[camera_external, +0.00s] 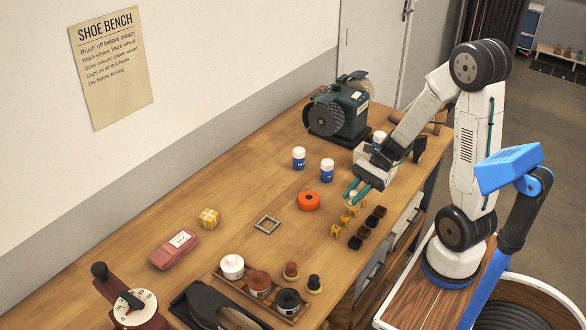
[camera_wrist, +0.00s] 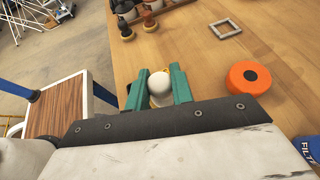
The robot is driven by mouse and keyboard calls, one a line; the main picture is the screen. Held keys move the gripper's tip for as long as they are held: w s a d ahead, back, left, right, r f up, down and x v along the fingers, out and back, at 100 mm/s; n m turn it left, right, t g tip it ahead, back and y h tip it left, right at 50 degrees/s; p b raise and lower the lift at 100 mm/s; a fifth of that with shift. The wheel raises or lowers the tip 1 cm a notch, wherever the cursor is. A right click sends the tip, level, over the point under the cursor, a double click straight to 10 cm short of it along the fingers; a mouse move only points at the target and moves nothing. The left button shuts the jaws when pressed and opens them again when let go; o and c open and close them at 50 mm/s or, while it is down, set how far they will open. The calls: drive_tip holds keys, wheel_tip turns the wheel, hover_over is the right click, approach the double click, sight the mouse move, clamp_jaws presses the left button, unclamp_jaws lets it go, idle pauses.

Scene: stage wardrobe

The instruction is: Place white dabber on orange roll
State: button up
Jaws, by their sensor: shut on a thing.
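The white dabber (camera_wrist: 160,84) has a rounded white head and sits between the green fingers of my gripper (camera_wrist: 158,80) in the wrist view. My gripper also shows in the external view (camera_external: 355,190), shut on the dabber over the right side of the bench, beside the small yellow pieces. The orange roll (camera_external: 309,201) lies flat on the bench, a short way left of my gripper. It is a thick disc with a dark centre and shows at the right in the wrist view (camera_wrist: 250,78). The dabber's lower part is mostly hidden by the fingers.
Small yellow pieces (camera_external: 345,220) and dark blocks (camera_external: 367,232) stand in rows near my gripper. Blue-and-white jars (camera_external: 327,170) stand behind the roll. A grey square frame (camera_external: 267,224) lies to its left. A tray of pots (camera_external: 256,295) and a green grinder (camera_external: 340,112) are farther off.

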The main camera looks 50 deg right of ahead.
drive_tip(key=w, duration=0.5)
drive_tip(key=w+f, duration=0.1)
drive_tip(key=w, duration=0.9)
drive_tip(key=shift+w+a+f, duration=0.15)
drive_tip(key=shift+w+f, duration=0.25)
drive_tip(key=shift+f, duration=0.05)
wheel_tip(320, 180, down, 3)
drive_tip(key=shift+f, duration=0.1)
drive_tip(key=o, duration=1)
drive_tip(key=shift+c, duration=0.2)
